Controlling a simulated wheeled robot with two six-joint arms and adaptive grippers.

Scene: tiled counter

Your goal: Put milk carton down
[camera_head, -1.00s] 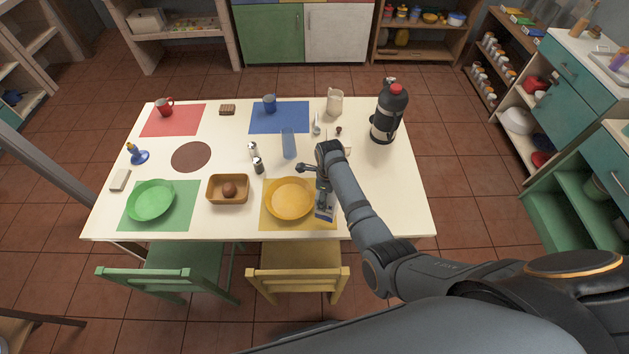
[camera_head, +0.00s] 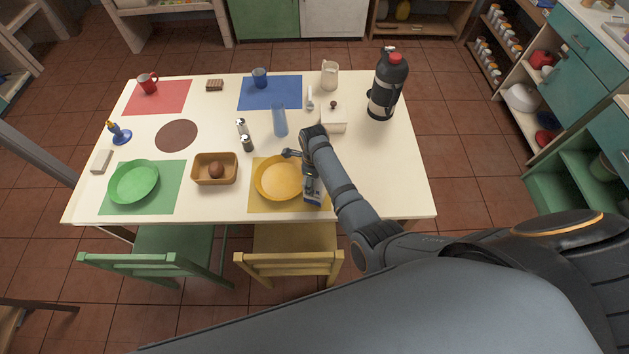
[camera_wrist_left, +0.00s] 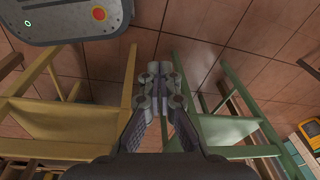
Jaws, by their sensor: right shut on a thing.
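The white table (camera_head: 213,110) holds a brown bowl (camera_head: 231,168), a blue glass (camera_head: 279,120), shakers (camera_head: 246,144), a white lidded box (camera_head: 333,120) and a large black flask (camera_head: 386,90). A yellow chair (camera_head: 290,262) and a green chair (camera_head: 165,262) stand at the front edge. The table's right front is clear.

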